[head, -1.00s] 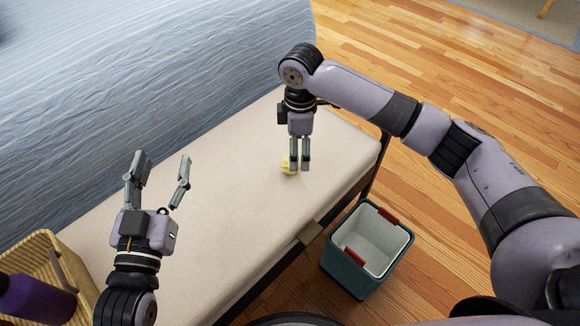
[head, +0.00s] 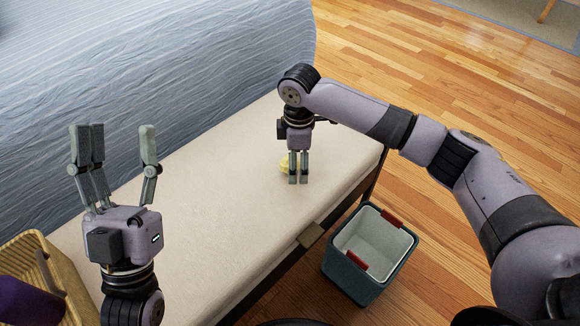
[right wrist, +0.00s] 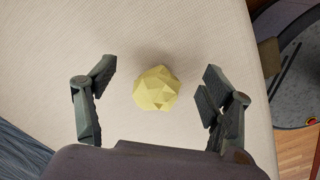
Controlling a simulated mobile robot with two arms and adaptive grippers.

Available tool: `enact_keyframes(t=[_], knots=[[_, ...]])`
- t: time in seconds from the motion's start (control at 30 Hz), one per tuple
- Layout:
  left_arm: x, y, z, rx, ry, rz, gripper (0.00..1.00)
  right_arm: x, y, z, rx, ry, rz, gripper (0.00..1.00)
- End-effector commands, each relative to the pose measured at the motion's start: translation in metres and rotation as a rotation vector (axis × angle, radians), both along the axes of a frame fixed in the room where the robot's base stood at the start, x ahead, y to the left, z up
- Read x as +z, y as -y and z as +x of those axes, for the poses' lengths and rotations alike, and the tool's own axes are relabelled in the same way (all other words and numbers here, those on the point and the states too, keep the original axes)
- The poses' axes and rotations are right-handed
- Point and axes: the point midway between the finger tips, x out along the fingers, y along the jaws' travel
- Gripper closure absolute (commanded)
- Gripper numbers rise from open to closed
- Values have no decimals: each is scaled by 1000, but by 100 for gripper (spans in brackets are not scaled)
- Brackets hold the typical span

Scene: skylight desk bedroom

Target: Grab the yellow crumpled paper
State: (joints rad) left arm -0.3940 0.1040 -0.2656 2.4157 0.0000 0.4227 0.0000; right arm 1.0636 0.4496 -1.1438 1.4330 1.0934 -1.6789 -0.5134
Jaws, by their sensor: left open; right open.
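The yellow crumpled paper (right wrist: 156,89) lies on the cream bench top (head: 215,215). In the right wrist view it sits between the spread fingers of my right gripper (right wrist: 158,90), with a gap on each side. In the head view my right gripper (head: 299,180) points down at the paper (head: 284,163), and its fingers partly hide it. It is open and holds nothing. My left gripper (head: 116,140) is open and empty, raised over the left part of the bench, well away from the paper.
A bed with a striped blue cover (head: 160,70) runs behind the bench. A teal bin with red handles (head: 350,280) stands on the wooden floor in front. A wicker basket (head: 35,248) holding a purple object (head: 25,302) is at the lower left. The bench middle is clear.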

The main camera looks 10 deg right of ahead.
Motion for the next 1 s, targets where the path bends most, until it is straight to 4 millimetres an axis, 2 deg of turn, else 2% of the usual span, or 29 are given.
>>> enact_keyframes(t=[0.17, 0.43, 1.0], knots=[[7, -2, -11, -4, 69, -21, 46, -7, 1, 0, 0, 0, -1, 25], [8, -2, -12, -4, 75, -23, 46, -7, 1, 0, -1, 0, -1, 27], [8, -2, -12, -4, 73, -22, 46, -7, 1, 0, -1, 0, -1, 65]])
